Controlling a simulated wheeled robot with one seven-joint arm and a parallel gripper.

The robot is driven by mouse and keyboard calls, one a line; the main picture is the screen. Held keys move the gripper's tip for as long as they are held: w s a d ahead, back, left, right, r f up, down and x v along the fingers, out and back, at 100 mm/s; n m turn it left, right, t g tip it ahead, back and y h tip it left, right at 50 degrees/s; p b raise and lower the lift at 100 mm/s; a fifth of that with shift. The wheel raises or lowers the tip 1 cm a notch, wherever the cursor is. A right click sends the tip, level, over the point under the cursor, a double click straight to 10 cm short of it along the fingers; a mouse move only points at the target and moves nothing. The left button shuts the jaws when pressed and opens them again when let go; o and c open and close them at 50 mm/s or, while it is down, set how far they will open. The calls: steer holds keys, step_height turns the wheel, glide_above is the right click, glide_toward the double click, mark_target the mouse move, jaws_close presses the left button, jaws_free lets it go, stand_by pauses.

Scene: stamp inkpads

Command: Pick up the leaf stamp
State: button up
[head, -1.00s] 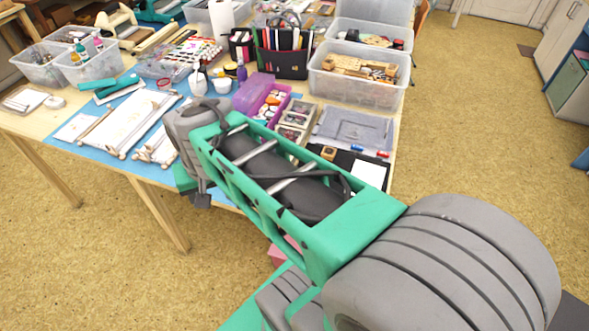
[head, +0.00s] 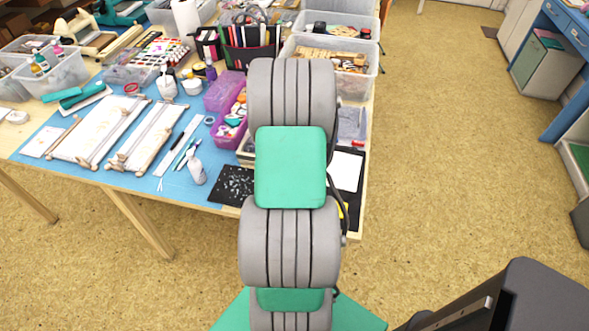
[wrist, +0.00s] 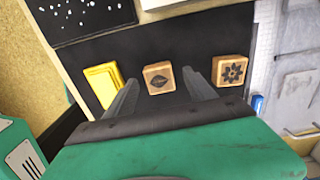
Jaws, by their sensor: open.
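The leaf stamp (wrist: 159,78) is a small wooden block with a dark leaf on its face. In the wrist view it lies on a black mat (wrist: 140,43), with its leaf face toward the camera. My gripper (wrist: 162,92) is open and empty. Its two fingers reach toward the mat on either side of the leaf stamp in the picture; I cannot tell the height gap. A flower stamp (wrist: 230,70), a similar wooden block, lies to the right. In the head view my arm hides the stamps and the gripper.
A yellow pad (wrist: 103,84) lies left of the leaf stamp, and a blue item (wrist: 257,104) lies to the right. In the head view, a white sheet (head: 345,171), a purple box (head: 229,130) and a clear bin (head: 350,80) surround the arm.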

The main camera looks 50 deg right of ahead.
steer(key=shift+f, duration=0.2)
jaws_close()
stand_by(0.6)
